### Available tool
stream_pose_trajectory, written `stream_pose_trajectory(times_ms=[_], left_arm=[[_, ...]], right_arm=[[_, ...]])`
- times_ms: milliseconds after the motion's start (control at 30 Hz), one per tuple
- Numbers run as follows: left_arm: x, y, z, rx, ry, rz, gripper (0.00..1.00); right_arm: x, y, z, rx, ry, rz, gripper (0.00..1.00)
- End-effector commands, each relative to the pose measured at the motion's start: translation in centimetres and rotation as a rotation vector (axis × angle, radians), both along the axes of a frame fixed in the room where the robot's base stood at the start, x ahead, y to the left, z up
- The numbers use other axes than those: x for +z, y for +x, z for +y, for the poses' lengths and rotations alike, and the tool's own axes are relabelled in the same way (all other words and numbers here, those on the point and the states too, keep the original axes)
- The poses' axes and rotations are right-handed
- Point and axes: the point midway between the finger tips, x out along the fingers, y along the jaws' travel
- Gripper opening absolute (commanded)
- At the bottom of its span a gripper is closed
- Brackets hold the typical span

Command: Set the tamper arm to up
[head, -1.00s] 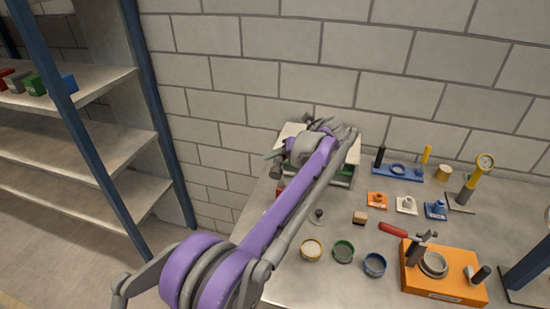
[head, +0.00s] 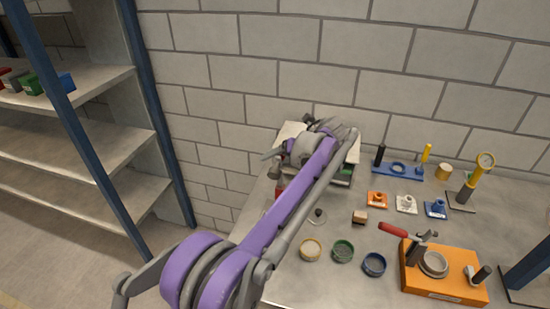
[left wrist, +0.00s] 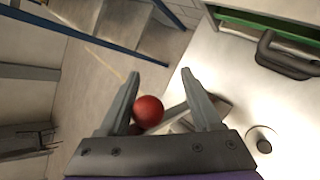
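A red ball knob (left wrist: 148,111) shows in the left wrist view, between the fingers of my left gripper (left wrist: 161,72) and closer to the left finger. A grey bar (left wrist: 174,111) runs off to the right behind the knob. It looks like a lever, likely the tamper arm, but its far end and pivot are hidden. My left gripper is open, and I see no contact on both sides of the knob. In the head view the left gripper (head: 272,165) is over the table's left back edge, and my purple arm hides much there. My right gripper is out of view.
A box with a green drawer and dark handle (left wrist: 288,58) stands close by. Shelves (head: 90,140) stand left.

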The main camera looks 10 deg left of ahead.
Motion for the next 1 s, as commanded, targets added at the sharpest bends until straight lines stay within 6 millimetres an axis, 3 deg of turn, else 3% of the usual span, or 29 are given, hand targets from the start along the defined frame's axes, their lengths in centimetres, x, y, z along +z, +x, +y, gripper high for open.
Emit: stream_pose_trajectory(times_ms=[267,733,1000], left_arm=[[0.6,-0.1,-0.2,0.0,0.004,0.0,0.65],[6.2,-2.3,-6.1,-0.002,0.002,0.0,0.65],[7.4,-2.9,-7.4,0.0,0.002,0.0,0.65]], right_arm=[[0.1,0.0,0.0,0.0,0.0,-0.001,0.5],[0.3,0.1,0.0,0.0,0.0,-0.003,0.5],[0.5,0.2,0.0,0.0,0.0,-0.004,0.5]])
